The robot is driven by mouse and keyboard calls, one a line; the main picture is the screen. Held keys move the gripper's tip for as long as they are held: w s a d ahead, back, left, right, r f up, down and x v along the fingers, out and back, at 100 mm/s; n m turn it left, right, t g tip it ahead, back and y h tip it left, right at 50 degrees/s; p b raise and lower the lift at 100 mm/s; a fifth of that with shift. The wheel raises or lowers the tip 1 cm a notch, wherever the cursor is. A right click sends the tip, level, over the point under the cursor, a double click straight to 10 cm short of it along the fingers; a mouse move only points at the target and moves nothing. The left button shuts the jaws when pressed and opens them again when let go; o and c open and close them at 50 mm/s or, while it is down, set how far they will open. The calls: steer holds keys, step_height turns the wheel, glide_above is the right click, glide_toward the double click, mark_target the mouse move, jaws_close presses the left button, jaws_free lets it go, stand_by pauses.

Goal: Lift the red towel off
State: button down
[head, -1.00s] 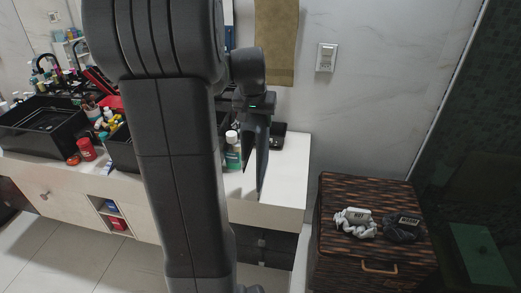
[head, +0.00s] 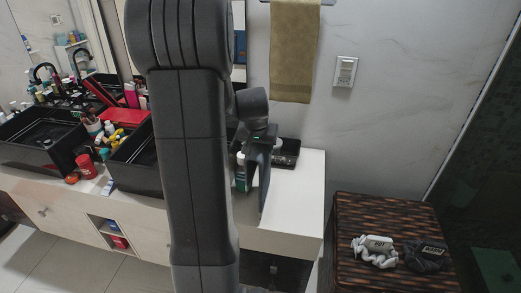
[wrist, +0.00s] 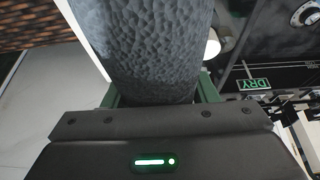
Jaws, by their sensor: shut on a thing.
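A red patch (head: 124,117) that looks like folded cloth lies at the back of the right black basin (head: 130,168). My arm hides part of that basin. My gripper (head: 258,180) is well to the right of the red patch, pointing down over the right end of the white counter. In the wrist view its green fingers (wrist: 158,92) are shut on a blue-grey, dimpled thing (wrist: 145,45), which fills the space between them. I cannot tell what this thing is. It is not red.
A bottle (head: 241,178) and a black tray (head: 285,152) stand beside my gripper. A brown hamper (head: 375,213) with scrunchies stands to the right. An olive towel (head: 294,55) hangs on the wall. The counter's front right is clear.

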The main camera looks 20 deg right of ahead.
steer(key=shift+f, duration=0.75)
steer(key=shift+f, duration=0.25)
steer(key=c, duration=0.6)
jaws_free()
steer(key=shift+r, duration=0.1)
